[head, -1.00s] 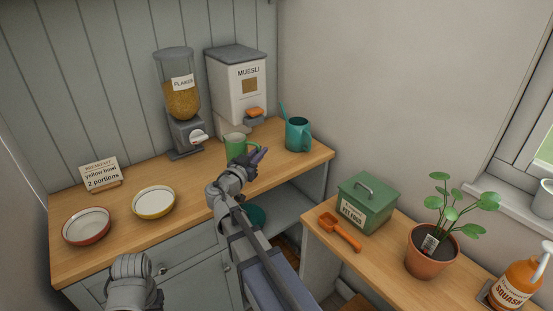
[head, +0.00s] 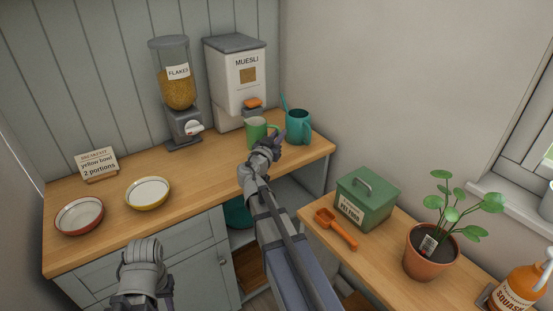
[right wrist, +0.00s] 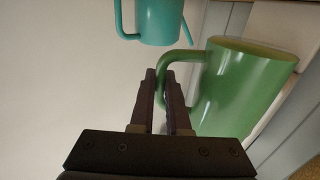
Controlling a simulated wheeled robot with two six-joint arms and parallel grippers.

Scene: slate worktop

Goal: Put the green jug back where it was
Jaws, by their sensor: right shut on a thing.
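The green jug (head: 256,131) is at the right part of the wooden worktop, in front of the muesli dispenser and left of the teal watering can. In the right wrist view the jug (right wrist: 245,88) has its handle between my fingertips. My right gripper (head: 275,143) is shut on that handle; it also shows in the right wrist view (right wrist: 164,76). I cannot tell whether the jug's base touches the worktop. Part of my left arm shows at the bottom left of the head view, but its gripper does not show.
The teal watering can (head: 298,126) stands close right of the jug. Behind are the muesli dispenser (head: 236,80) and flakes dispenser (head: 177,85). A yellow bowl (head: 148,193), red bowl (head: 79,216) and card (head: 98,164) stand left. The worktop between yellow bowl and jug is clear.

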